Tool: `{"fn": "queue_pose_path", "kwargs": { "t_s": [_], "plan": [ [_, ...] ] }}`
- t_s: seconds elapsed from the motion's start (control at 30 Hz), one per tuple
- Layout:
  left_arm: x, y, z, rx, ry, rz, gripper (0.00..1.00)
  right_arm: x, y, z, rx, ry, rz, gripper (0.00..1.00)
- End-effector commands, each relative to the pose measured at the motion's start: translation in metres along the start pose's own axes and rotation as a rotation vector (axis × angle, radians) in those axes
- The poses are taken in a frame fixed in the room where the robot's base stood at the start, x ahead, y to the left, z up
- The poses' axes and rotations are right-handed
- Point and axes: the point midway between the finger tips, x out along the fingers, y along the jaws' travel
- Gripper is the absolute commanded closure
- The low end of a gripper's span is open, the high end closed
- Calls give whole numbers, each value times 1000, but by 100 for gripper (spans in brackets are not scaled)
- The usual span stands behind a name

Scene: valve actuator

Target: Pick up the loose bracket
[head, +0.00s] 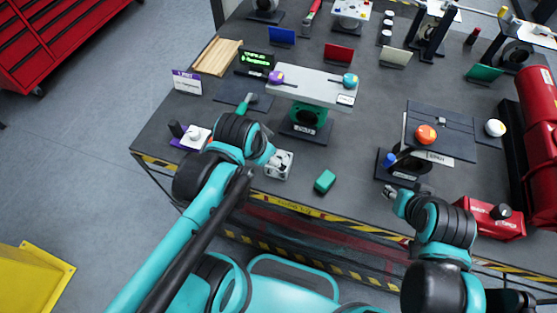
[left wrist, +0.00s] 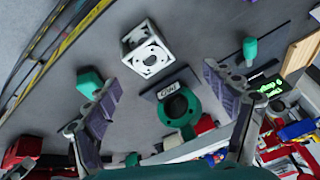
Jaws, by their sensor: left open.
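The loose bracket is a white, box-like piece with round holes (head: 279,165), standing on the grey table near its front edge. In the left wrist view the bracket (left wrist: 146,48) is beyond the fingertips, with a gap between. My left gripper (left wrist: 161,76) has its two fingers spread wide with nothing between them. In the head view my left gripper (head: 266,152) is just left of the bracket, and its fingers are mostly hidden by the wrist. My right gripper (head: 396,198) is at the front edge on the right, too small to read.
A green block (head: 325,181) lies right of the bracket. A green valve body on a stand (head: 305,122) is behind it, under a pale plate (head: 315,88). A dark stand with an orange knob (head: 426,134) is further right. Striped tape (head: 290,204) marks the table edge.

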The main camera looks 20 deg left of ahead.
Motion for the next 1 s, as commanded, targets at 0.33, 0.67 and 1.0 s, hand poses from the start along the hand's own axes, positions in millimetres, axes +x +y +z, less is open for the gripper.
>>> {"fn": "queue_pose_path", "kwargs": {
  "t_s": [0.33, 0.67, 1.0],
  "plan": [
    [18, 3, -39, 833, -235, 255, 16, -47, 0, -34, 0, 0, 0, 60],
    [42, 10, -37, 1141, -276, 401, 16, -56, 0, -40, 0, 0, 0, 60],
    [81, 16, -17, 1142, -275, 401, 16, -42, 0, -30, 0, 0, 0, 60]
  ]
}}
